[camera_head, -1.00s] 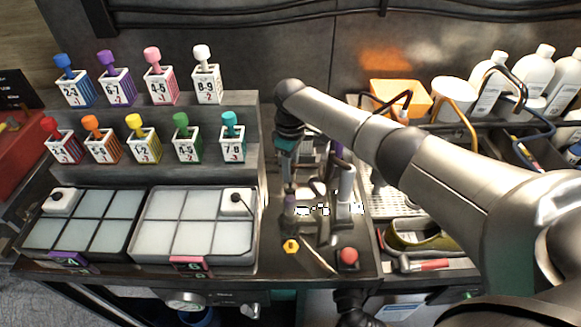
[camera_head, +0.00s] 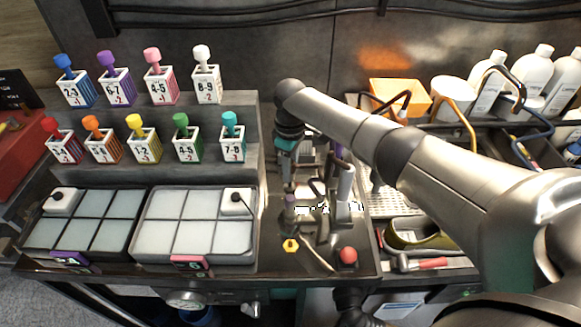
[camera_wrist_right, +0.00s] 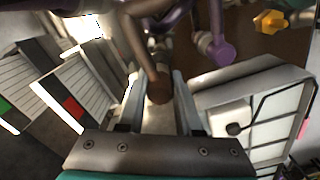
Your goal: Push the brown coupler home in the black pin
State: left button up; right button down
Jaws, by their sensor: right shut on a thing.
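In the right wrist view, a brown rod-like piece with a rounded end, the brown coupler (camera_wrist_right: 158,90), sits between the two fingers of my right gripper (camera_wrist_right: 157,80). The gripper is shut on it. In the head view my right gripper (camera_head: 289,188) points down over the grey fixture at the centre, and the coupler cannot be made out there. The black pin cannot be told apart in either view, so I cannot tell how the coupler sits against it. My left gripper is not in view.
A purple-ended piece (camera_wrist_right: 218,52) stands close beside the gripper. A yellow fitting (camera_head: 290,245) and a red knob (camera_head: 348,256) lie at the fixture's front. Two compartment trays (camera_head: 132,238) are to the left. A green-rimmed dish (camera_head: 413,238) is to the right.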

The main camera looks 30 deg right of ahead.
jog(key=shift+p, duration=0.3)
jog(key=shift+f+b, duration=1.25)
jog(key=shift+f, duration=0.55)
jog(key=c, duration=0.5)
grip_release()
notch_tip(320, 180, up, 15)
jog(key=shift+r+p, duration=0.2)
jog(key=shift+p, duration=0.6)
